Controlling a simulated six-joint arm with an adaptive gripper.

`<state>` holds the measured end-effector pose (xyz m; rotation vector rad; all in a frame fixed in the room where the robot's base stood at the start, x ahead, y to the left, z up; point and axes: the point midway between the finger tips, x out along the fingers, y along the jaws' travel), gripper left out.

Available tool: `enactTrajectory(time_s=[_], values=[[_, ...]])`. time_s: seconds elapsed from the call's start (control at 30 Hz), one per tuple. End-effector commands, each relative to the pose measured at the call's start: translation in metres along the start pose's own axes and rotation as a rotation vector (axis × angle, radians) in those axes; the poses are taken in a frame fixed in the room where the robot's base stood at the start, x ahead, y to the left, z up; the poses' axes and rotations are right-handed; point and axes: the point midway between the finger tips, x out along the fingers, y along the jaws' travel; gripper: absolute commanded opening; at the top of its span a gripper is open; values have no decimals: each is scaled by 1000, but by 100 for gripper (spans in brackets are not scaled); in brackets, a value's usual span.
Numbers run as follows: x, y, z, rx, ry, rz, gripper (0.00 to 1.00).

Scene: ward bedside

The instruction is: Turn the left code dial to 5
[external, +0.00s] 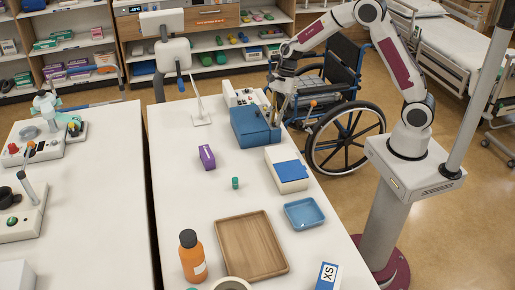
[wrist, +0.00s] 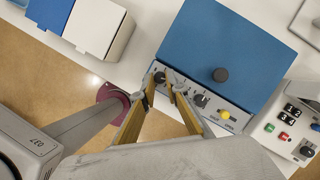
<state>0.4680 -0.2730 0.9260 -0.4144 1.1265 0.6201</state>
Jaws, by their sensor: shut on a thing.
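The blue code box (external: 252,128) stands on the far right part of the white table. The left code dial (wrist: 160,77) is a dark knob at the panel's left end, partly hidden by the fingers. A second dark dial (wrist: 200,100) and a yellow button (wrist: 225,116) sit to its right. My gripper (wrist: 162,83) is shut on the left dial; it also shows beside the box in the external view (external: 273,120). The dial's reading cannot be made out.
A white box with a blue top (external: 290,171) stands close in front of the code box. A control unit (wrist: 288,123) with buttons stands beside it. A purple box (external: 207,157), a blue tray (external: 304,213) and a wooden tray (external: 250,246) are nearer. A wheelchair (external: 345,130) stands by the table.

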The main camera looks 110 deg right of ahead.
Motion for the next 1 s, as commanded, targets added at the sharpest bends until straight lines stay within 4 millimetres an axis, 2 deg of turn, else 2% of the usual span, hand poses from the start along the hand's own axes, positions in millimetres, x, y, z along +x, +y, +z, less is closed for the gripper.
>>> enactTrajectory(time_s=[0.07,0.1,0.63,0.87,1.0], values=[[0,0,0,0,0,0,0],[0,0,0,-1,0,0,21],[-6,-1,0,-2,0,-1,21],[-28,-1,0,-2,-1,-2,21],[-48,-1,0,-2,0,-3,21]])
